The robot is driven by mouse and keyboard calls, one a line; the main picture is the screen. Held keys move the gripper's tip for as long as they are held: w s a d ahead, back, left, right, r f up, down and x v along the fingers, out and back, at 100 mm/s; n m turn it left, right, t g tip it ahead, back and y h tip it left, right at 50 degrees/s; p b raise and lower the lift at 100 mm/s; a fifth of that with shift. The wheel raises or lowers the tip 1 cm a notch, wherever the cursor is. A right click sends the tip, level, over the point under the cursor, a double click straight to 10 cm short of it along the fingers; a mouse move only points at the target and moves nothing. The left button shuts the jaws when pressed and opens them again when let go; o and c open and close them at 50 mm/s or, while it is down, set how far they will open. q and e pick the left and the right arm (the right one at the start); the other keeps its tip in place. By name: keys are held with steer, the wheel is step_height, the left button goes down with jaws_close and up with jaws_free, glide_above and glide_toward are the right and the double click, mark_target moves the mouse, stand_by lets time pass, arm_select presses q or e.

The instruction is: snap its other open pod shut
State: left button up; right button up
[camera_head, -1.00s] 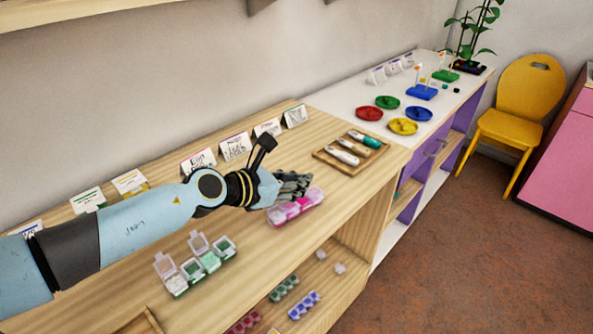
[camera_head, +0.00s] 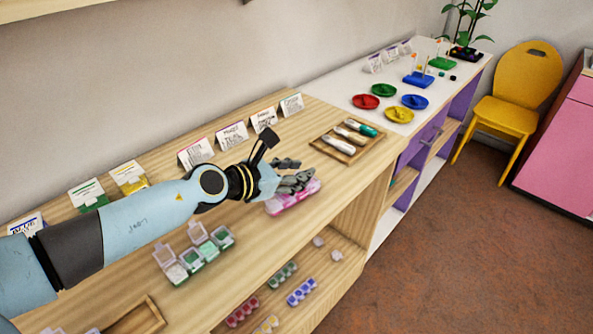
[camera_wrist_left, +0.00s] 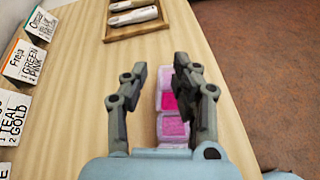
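A pink pod case (camera_head: 292,201) sits on the wooden shelf top, partly hidden by my left gripper (camera_head: 292,174). In the left wrist view the pink case (camera_wrist_left: 173,127) shows between the open fingers of my left gripper (camera_wrist_left: 165,88), with pink contents and pale, see-through parts. Which of its lids stand open I cannot tell. The gripper holds nothing and is over the case. A green pod case (camera_head: 205,251) stands nearer on the shelf top, with several clear lids upright. My right gripper is not in view.
Name cards (camera_head: 232,136) stand along the wall. A wooden tray (camera_head: 351,152) with marker-like tools lies beyond the pink case. More pod cases (camera_head: 301,292) are on the lower shelf. Bare wood lies between the pink and green cases.

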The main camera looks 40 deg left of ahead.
arm_select(q)
steer(key=v, duration=1.2)
